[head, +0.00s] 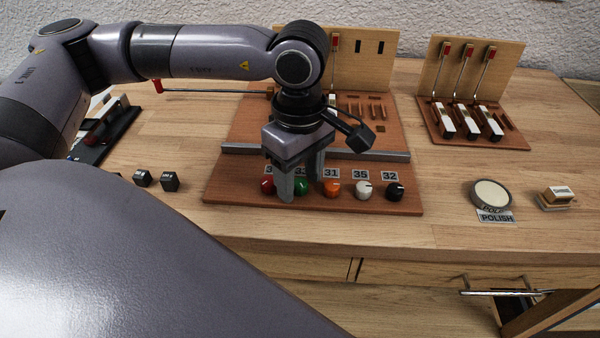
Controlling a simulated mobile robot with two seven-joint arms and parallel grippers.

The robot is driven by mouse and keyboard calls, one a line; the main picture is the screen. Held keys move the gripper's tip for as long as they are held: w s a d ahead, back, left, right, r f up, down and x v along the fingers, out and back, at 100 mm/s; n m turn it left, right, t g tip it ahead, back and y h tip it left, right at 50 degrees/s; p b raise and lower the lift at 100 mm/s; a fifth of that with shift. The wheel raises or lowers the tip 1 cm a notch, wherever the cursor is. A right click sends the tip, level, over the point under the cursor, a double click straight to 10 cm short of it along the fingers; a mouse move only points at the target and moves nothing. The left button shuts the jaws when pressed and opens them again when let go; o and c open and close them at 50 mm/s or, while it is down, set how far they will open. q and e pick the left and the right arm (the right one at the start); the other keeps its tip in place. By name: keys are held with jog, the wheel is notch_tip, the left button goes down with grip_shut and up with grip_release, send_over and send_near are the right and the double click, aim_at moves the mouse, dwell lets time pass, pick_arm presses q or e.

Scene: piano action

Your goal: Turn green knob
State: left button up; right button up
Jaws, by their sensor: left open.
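The green knob (302,187) sits in a row of knobs along the front of a brown wooden board (240,196). I cannot tell whether a finger touches the knob. The red knob (267,186) is left of it and the orange knob (331,188) is right of it. My right gripper is not in view.
A white knob (363,189) and a black knob (395,191) continue the row. A metal rail (370,154) runs behind it. A second hammer board (470,125), a polish tin (491,193) and a small block (558,194) stand at right. Small black blocks (169,181) lie at left.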

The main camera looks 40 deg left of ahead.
aim_at(300, 182)
pick_arm(q)
grip_shut()
jog(key=shift+f+n+b, duration=0.25)
jog(key=shift+n+b, duration=0.55)
jog(key=shift+b, duration=0.1)
jog(key=shift+n, duration=0.3)
jog(key=shift+r+n+b, duration=0.2)
jog(key=shift+n+b, duration=0.15)
jog(key=shift+n, duration=0.05)
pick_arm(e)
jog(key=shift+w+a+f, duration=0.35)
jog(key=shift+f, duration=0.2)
pick_arm(q)
grip_release()
jog(key=shift+r, duration=0.1)
jog(key=shift+r, duration=3.55)
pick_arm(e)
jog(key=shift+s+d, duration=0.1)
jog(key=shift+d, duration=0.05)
